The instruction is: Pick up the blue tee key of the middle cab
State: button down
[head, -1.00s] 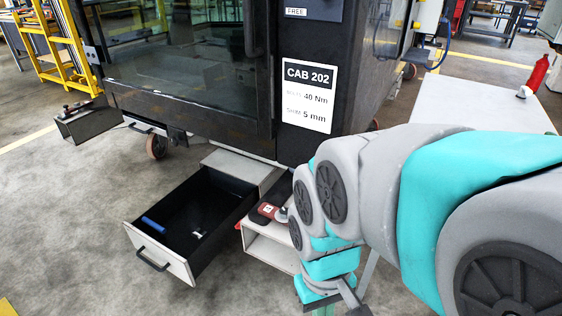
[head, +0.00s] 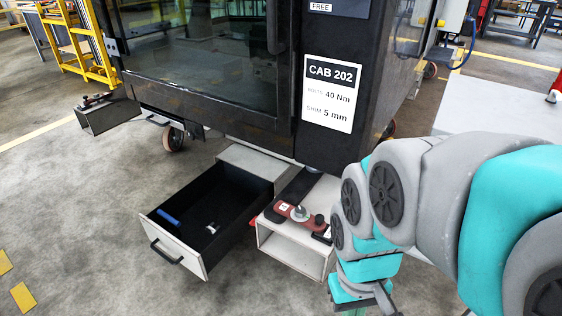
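A blue bar-shaped piece (head: 168,217), which looks like the blue tee key's handle, lies at the left of an open drawer (head: 178,246) below the cab marked CAB 202 (head: 332,93). A small silver piece (head: 211,228) lies to its right on the dark drawer floor. I cannot tell whether the two are joined. My arm is at the right, pointing down. My gripper (head: 372,303) is at the bottom edge, partly cut off, right of the drawer and well apart from it. Its fingers do not show clearly.
A white open-fronted box (head: 291,248) with a red tool (head: 297,212) on top stands between drawer and arm. A pale table (head: 500,105) is behind my arm. A grey box (head: 106,114) is at the far left. Floor is clear in front of the drawer.

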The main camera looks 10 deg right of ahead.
aim_at(174, 232)
jog(key=i+j, duration=0.15)
jog(key=j, duration=0.2)
jog(key=i+j, duration=0.1)
jog(key=j, duration=0.2)
jog(key=i+j, duration=0.15)
jog(key=j, duration=0.2)
jog(key=i+j+z, duration=0.1)
jog(key=j, duration=0.25)
jog(key=i+j, duration=0.15)
jog(key=j, duration=0.2)
